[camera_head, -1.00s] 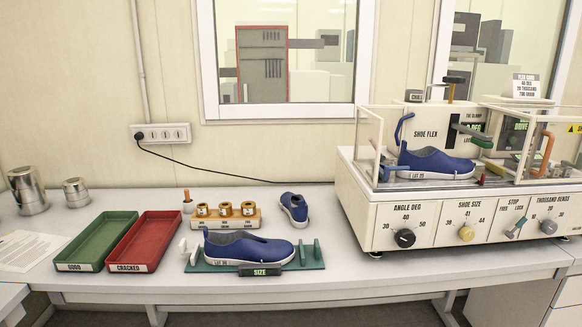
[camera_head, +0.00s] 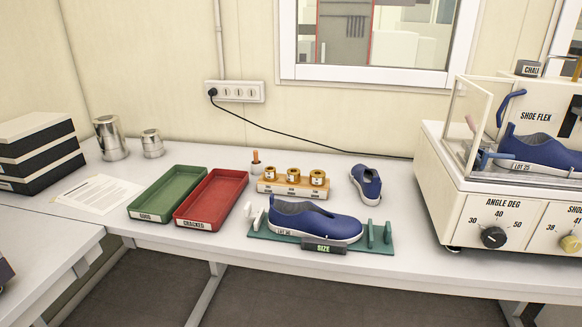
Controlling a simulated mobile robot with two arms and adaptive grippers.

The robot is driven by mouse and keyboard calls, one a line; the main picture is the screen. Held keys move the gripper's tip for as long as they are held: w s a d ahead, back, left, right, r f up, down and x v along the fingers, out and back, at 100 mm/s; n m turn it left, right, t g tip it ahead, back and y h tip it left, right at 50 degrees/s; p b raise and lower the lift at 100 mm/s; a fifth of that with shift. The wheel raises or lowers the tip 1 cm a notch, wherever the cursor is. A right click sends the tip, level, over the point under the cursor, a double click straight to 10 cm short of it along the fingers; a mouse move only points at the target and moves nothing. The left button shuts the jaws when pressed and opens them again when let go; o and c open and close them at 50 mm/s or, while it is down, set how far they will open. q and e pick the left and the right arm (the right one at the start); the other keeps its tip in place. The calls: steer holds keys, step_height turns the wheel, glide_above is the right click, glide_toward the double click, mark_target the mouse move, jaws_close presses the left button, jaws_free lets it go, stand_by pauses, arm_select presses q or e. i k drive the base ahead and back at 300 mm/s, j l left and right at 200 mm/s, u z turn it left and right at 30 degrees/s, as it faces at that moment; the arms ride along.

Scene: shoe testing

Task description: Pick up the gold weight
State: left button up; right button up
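Several small gold weights (camera_head: 294,173) stand in a row on a wooden block (camera_head: 275,188) in the middle of the table, behind a blue shoe. Their tops look dark in the centre, and they carry small labels too small to read. No gold weight stands apart from the block. Neither of my grippers shows in the head view.
A blue shoe (camera_head: 310,222) sits on the green size gauge (camera_head: 377,249); another shoe (camera_head: 367,187) lies right of the weights. Green (camera_head: 135,213) and red (camera_head: 181,221) trays are left. The shoe flex machine (camera_head: 440,205) stands right. Metal canisters (camera_head: 111,140) stand back left.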

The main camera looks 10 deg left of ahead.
mark_target(318, 176)
steer(key=i+u, duration=0.15)
steer(key=i, duration=0.35)
steer(key=i+l+u, duration=0.2)
steer(key=i, duration=0.3)
steer(key=i+u, duration=0.15)
steer(key=i, duration=0.35)
